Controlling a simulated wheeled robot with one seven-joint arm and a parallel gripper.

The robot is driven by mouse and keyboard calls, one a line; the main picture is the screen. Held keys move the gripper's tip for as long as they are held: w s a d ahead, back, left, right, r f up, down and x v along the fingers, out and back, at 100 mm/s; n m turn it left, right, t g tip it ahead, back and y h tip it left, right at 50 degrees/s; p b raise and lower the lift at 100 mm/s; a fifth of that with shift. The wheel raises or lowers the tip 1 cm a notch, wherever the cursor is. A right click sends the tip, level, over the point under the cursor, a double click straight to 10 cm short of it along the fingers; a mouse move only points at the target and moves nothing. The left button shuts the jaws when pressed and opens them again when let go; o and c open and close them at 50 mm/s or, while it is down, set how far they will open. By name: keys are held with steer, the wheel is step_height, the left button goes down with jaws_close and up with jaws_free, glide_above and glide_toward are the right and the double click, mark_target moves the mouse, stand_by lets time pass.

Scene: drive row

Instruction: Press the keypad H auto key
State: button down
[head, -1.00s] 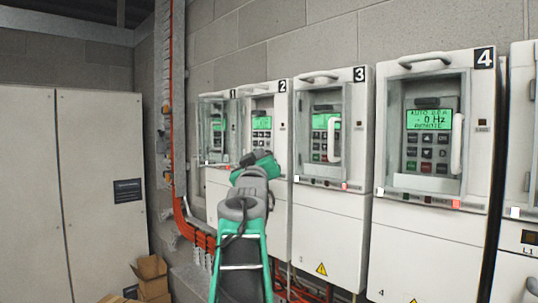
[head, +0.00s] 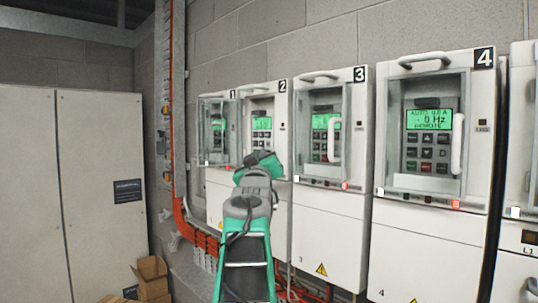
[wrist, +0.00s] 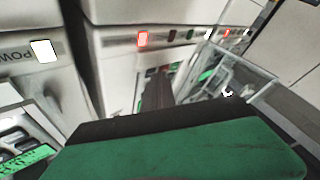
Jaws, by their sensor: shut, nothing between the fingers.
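Keypads with green displays sit behind clear windows on the numbered drives. The drive 4 keypad (head: 427,140) shows most clearly, with an AUTO, 0 Hz, REMOTE display and rows of small keys. The drive 3 keypad (head: 320,138) is partly behind its handle. The drive 2 keypad (head: 262,135) is just above my gripper (head: 261,163), which hides part of that drive's lower front. Key labels are too small to read, so I cannot tell which is the H auto key. In the wrist view the dark, shut fingers (wrist: 158,92) point toward the drive fronts; contact cannot be told.
Drive 1 (head: 217,133) is left of drive 2. Orange cables (head: 180,218) run down the wall beside it. A grey cabinet (head: 100,190) and cardboard boxes (head: 150,275) stand at the left. In the wrist view, a clear cover (wrist: 235,80) is near the fingers.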

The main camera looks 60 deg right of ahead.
steer(key=shift+a, duration=0.1)
stand_by(0.3)
steer(key=shift+w+a+b, duration=0.15)
steer(key=shift+a+b, duration=0.45)
steer(key=a+b, duration=0.1)
steer(key=a, duration=0.1)
steer(key=w+a+b, duration=0.1)
steer(key=a, duration=0.2)
steer(key=shift+w+b, duration=0.1)
steer(key=shift+b, duration=0.25)
stand_by(1.0)
